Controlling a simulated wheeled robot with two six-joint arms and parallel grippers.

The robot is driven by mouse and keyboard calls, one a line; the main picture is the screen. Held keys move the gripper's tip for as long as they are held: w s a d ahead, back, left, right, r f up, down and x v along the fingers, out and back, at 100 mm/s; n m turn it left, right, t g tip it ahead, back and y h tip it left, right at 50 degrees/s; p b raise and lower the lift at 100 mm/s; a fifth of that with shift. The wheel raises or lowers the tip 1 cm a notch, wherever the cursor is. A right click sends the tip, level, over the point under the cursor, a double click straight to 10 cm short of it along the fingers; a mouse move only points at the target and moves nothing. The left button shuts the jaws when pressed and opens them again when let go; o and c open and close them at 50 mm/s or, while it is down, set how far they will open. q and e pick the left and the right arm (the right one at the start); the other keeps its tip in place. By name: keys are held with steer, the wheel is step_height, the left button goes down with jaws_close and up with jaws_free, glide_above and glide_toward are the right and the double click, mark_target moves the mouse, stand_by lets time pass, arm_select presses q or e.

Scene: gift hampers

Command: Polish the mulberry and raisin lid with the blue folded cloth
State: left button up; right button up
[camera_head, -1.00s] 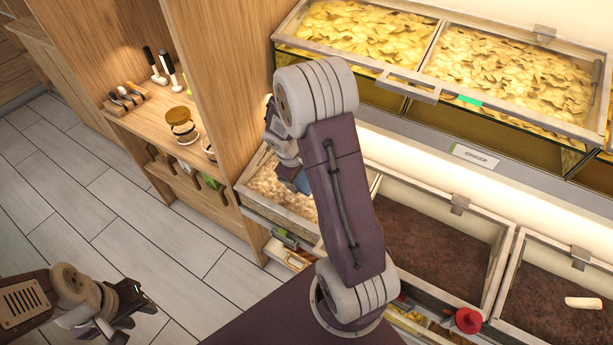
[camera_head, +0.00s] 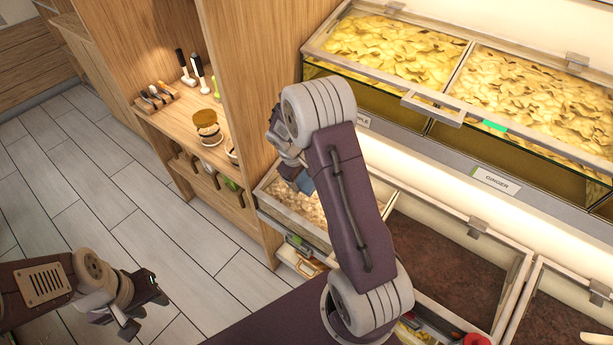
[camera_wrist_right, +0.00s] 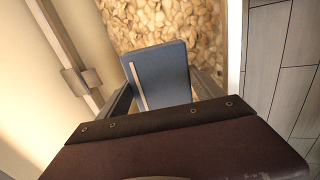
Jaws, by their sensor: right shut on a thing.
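My right gripper (camera_head: 296,174) is shut on the blue folded cloth (camera_wrist_right: 160,75), which shows a pale stripe. Only a small blue part of the cloth (camera_head: 305,183) shows in the head view. The cloth is over a lower-row bin of pale pieces (camera_head: 295,205), also seen in the right wrist view (camera_wrist_right: 170,20). A bin of dark brown contents (camera_head: 440,262) lies to its right. The framed lid (camera_head: 257,194) over these bins is largely hidden by my right arm. I cannot tell whether the cloth touches it. My left gripper (camera_head: 148,308) is empty and open over the floor.
An upper row of bins holds yellow slices under a framed lid with a handle (camera_head: 432,108). A label reads GINGER (camera_head: 496,181). The tiled floor (camera_head: 110,210) at left is clear.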

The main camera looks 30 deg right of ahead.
steer(key=shift+p+v, duration=2.1)
steer(key=shift+v, duration=0.9)
steer(key=p+v, duration=0.2)
steer(key=v, duration=0.1)
